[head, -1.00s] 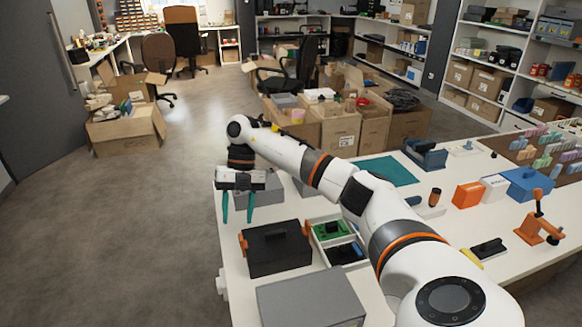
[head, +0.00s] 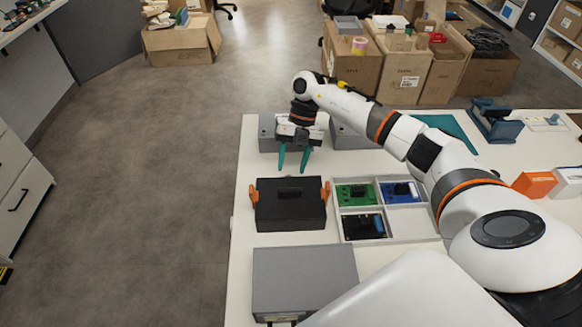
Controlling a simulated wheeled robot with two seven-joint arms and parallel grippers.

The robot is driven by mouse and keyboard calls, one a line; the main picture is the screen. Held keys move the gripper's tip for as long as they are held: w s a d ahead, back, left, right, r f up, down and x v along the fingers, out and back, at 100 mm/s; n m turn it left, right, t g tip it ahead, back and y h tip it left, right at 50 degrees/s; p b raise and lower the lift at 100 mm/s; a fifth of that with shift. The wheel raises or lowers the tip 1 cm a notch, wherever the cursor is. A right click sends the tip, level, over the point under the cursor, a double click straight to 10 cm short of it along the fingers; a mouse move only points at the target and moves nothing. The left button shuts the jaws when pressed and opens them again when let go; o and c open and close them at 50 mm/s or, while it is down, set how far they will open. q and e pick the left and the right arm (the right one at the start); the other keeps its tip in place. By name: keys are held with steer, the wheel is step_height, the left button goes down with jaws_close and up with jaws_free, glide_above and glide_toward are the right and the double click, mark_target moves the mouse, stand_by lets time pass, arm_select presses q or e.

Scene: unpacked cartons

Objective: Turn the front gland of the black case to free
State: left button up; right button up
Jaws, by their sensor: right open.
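The black case (head: 290,212) sits on the white table with its lid shut and a dark handle on top. One orange gland (head: 254,194) sticks out of its left side and another orange gland (head: 325,192) out of its right side. I cannot tell which one counts as the front gland, or whether either is tight or free. My right gripper (head: 293,169) is open and empty, its two teal fingers pointing down just behind the case's far edge, touching neither gland. My left gripper is not in view.
A white divided tray (head: 411,218) with green, blue and dark boards stands right of the case. A grey box (head: 302,281) stands in front, and grey boxes (head: 345,137) stand behind. A teal mat (head: 449,130) and blue device (head: 492,119) lie farther right.

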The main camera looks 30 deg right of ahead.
steer(key=shift+x, duration=1.05)
steer(key=shift+a+f, duration=0.2)
steer(key=shift+f, duration=0.05)
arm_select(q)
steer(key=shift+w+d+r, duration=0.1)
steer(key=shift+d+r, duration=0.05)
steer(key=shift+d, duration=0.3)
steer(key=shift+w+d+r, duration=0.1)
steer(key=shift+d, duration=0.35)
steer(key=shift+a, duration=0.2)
arm_select(e)
steer(key=shift+c, duration=0.6)
jaws_close()
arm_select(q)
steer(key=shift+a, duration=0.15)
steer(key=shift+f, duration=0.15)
